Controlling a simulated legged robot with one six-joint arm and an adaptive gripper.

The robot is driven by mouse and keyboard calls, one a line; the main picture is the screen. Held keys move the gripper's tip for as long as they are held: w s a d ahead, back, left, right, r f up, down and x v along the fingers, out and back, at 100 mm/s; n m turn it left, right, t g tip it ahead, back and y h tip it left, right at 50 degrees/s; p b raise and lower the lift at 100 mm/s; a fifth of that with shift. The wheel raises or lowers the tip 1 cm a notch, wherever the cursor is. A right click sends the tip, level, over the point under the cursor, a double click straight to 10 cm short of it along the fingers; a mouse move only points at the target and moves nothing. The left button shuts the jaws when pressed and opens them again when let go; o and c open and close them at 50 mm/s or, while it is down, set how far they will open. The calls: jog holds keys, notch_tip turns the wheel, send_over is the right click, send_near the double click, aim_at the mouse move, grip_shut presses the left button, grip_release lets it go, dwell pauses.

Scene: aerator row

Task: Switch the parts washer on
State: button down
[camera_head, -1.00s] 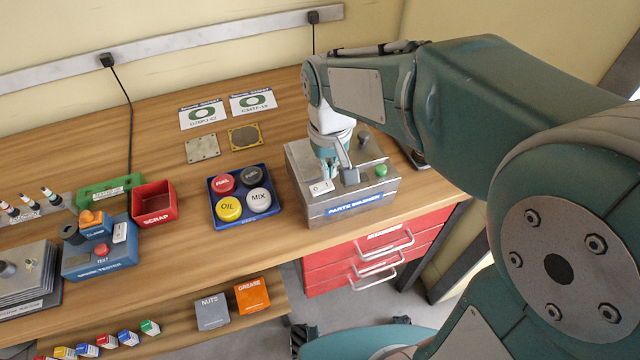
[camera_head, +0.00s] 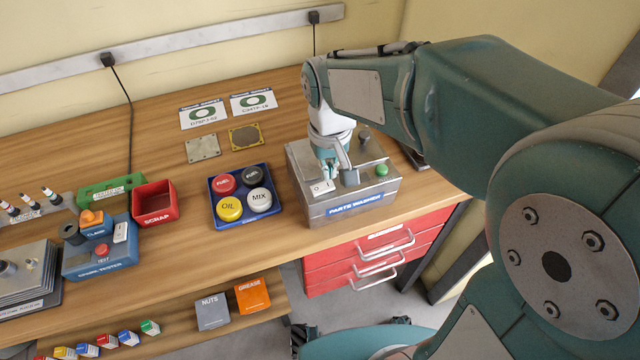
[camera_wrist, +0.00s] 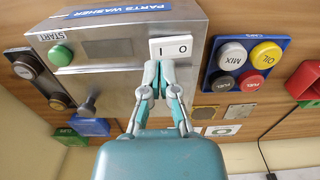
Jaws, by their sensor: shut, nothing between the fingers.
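The parts washer (camera_head: 335,205) is a grey metal box with a blue name strip on the bench. Its white rocker switch (camera_head: 321,188) sits at the front left of the top. The wrist view shows the switch (camera_wrist: 171,47) marked I and O. A green START button (camera_head: 382,170) is on the washer's right; it also shows in the wrist view (camera_wrist: 60,55). My gripper (camera_head: 328,172) is shut and empty, over the washer just behind the switch. In the wrist view my fingertips (camera_wrist: 159,66) are at the switch's lower edge; I cannot tell whether they touch it.
A blue tray (camera_head: 213,217) with round FUEL, OIL and MIX caps stands left of the washer. A red SCRAP bin (camera_head: 154,203) and a blue spark tester (camera_head: 100,260) are farther left. A dark knob (camera_head: 364,138) rises behind the START button.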

aim_at(329, 184)
jog(key=shift+f, duration=1.25)
dwell(0.7)
jog(key=shift+r, duration=3.55)
jog(key=shift+s+d+r, duration=0.2)
jog(key=shift+d, duration=0.05)
jog(key=s+d+r+m+t, duration=0.2)
jog(key=s+d+t, duration=0.3)
jog(key=s+d, duration=0.5)
jog(key=shift+s+d+r+m+t, duration=0.15)
jog(key=shift+s+r+m+t, duration=0.15)
jog(key=shift+s+m, duration=0.55)
